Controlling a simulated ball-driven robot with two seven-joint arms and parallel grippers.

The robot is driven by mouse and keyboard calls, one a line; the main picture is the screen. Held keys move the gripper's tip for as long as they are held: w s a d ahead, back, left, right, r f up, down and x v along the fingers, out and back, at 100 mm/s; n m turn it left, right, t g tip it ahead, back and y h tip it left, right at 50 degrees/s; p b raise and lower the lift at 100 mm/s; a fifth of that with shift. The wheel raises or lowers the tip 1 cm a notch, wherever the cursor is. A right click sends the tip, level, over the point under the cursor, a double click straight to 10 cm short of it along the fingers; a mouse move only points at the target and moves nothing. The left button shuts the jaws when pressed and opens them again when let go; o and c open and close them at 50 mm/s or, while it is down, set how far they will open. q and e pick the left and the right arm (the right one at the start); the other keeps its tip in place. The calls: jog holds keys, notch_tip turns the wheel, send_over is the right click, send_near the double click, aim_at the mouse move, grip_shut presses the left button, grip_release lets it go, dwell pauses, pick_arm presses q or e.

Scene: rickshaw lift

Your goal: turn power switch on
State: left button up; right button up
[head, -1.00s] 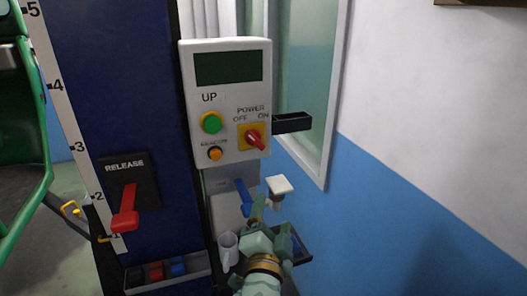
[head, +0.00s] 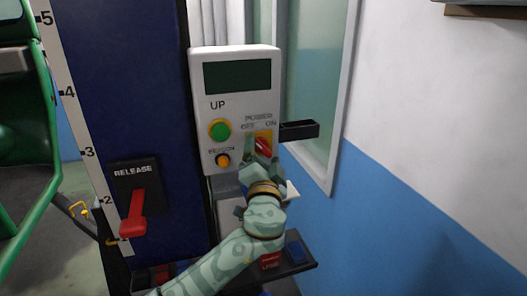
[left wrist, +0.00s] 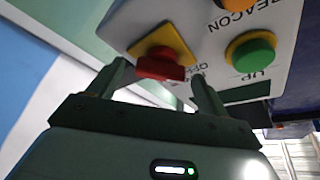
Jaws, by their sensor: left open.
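The power switch is a red knob (head: 263,147) on a yellow plate, set in the white control panel (head: 238,112) under the words POWER, OFF and ON. In the head view my left gripper (head: 262,160) is at the switch from below, and its fingers partly cover the knob. In the left wrist view the red knob (left wrist: 161,67) lies between the two spread fingers of my left gripper (left wrist: 162,85), near their tips. I cannot tell whether a finger touches it. The knob's setting is hard to read. My right gripper is not in view.
A green UP button (head: 220,130) and an orange beacon button (head: 223,160) are left of the switch. A red release lever (head: 134,215) hangs on the blue column. A black bracket (head: 300,131) sticks out right of the panel. A tray (head: 298,268) is below.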

pick_arm(q)
jog(key=shift+w+r, duration=0.1)
jog(key=shift+w, duration=0.4)
jog(key=c, duration=1)
